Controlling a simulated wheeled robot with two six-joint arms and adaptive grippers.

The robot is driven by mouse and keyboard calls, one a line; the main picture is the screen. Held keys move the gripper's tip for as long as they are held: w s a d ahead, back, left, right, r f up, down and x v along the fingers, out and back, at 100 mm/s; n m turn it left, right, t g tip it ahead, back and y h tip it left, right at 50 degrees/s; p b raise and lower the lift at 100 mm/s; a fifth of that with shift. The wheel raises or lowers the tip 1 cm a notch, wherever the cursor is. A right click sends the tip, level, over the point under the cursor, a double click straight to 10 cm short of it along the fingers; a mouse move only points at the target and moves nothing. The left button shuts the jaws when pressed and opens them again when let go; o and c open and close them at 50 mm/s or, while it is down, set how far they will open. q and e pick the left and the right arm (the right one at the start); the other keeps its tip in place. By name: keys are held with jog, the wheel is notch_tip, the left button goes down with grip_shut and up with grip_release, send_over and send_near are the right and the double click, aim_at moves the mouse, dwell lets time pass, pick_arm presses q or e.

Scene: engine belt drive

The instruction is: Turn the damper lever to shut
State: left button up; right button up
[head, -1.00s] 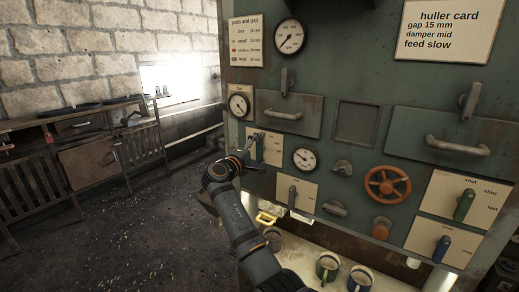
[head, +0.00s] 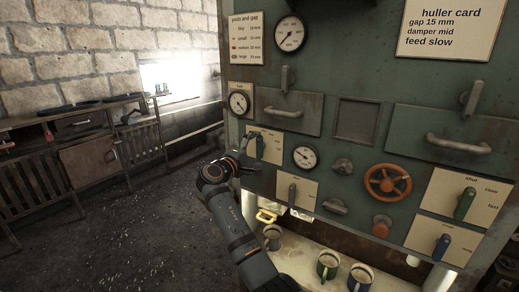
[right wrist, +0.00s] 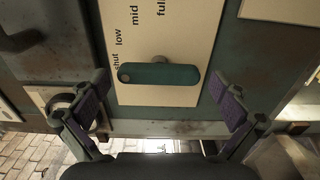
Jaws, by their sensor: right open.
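The damper lever (head: 259,147) is a teal handle on a pale plate (head: 271,137) on the green machine front. In the right wrist view the lever (right wrist: 160,75) lies across the picture, and its plate (right wrist: 155,97) reads shut, low, mid and full. The lever's left end is close to the word shut. My right gripper (head: 240,158) is just left of the lever in the head view. In the wrist view the gripper (right wrist: 161,86) is open, with a finger on either side of the lever and gaps between. My left gripper is not in view.
An orange handwheel (head: 388,185), gauges and other levers sit on the same panel. Another lever (head: 292,192) is just below right. Mugs (head: 328,265) stand on the lit shelf below. The floor to the left is clear up to the wooden bench (head: 88,158).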

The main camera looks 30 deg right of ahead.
jog(key=v, duration=1)
